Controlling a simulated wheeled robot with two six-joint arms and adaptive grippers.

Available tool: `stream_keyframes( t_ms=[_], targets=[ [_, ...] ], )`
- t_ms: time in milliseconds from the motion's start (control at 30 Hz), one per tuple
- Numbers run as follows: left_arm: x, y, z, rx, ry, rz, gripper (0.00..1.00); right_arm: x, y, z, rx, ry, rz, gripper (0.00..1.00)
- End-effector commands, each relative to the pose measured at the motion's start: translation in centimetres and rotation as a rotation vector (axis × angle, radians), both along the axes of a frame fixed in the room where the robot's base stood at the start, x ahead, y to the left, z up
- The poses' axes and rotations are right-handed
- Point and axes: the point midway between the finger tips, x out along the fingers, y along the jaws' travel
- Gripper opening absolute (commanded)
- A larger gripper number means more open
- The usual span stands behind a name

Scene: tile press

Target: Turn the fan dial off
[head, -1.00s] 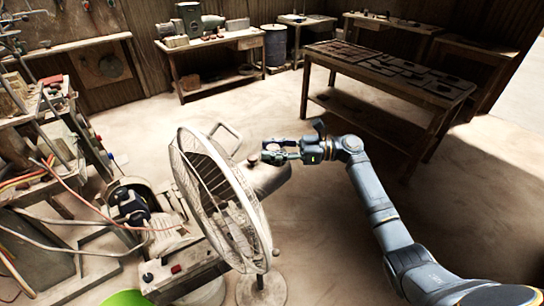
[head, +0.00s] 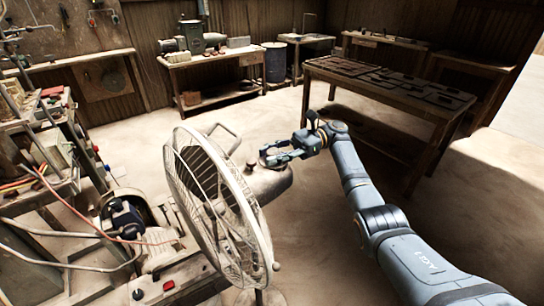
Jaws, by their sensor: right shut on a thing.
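A metal fan (head: 215,200) with a round wire cage stands in the middle foreground, its cage turned to the left. Its rounded motor housing (head: 270,183) is behind the cage on the right. A small dark knob (head: 250,166) shows on top of the housing, just left of my fingers. My right gripper (head: 267,157) reaches in from the right at the top of the housing. It is shut on the fan dial, which the fingers mostly hide, so its setting cannot be read. My left gripper is out of view.
A cluttered machine bench (head: 50,150) with loose cables is at left. A motor-driven machine with a red button (head: 169,285) sits against the fan's left side. A long wooden table (head: 390,85) stands behind my right arm. Open floor lies between.

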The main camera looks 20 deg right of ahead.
Motion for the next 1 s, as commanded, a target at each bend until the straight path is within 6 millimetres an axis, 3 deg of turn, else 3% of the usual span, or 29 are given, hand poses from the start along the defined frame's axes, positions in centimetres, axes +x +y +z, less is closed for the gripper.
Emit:
stream_keyframes(
  t_ms=[300,333,500,833,1000],
  targets=[
    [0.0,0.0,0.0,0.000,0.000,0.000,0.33,0.0,-0.1,0.0,-0.002,-0.001,0.000,0.03],
    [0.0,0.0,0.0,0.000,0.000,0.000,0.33,0.0,-0.1,0.0,-0.002,-0.001,0.000,0.36],
    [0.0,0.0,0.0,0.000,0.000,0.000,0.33,0.0,0.0,0.0,-0.001,0.000,0.000,0.59],
    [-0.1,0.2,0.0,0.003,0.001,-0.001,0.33,0.0,0.0,0.2,-0.001,-0.001,0.000,0.60],
    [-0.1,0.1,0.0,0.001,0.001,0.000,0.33,0.0,-0.1,3.0,-0.001,-0.005,-0.001,0.60]
  ],
)
